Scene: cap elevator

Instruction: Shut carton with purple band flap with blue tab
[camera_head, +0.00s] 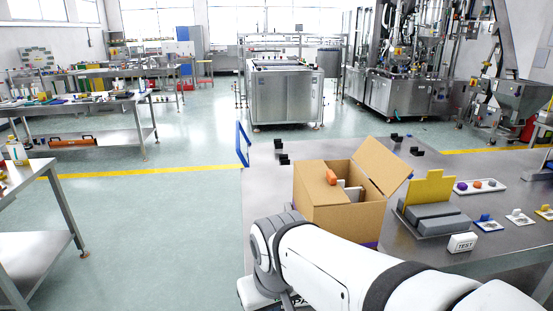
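The brown cardboard carton (340,222) stands on the metal table, just beyond my arm. A bit of purple (371,244) shows low at its right front, mostly hidden by my arm. Its left flap (312,185) lies over the left part of the opening, with an orange tab (331,177) at its edge. Its right flap (382,166) stands up, tilted outward to the right. Whitish items show in the opening between them. I cannot make out a blue tab on the carton. My arm crosses in front of the carton; my gripper is not visible at the bottom edge.
Right of the carton are a yellow stand with grey blocks (436,217), a white TEST block (462,243), and a white tray (480,186) with coloured pieces. A blue frame (242,144) stands at the table's left edge. Small black pieces lie behind the carton.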

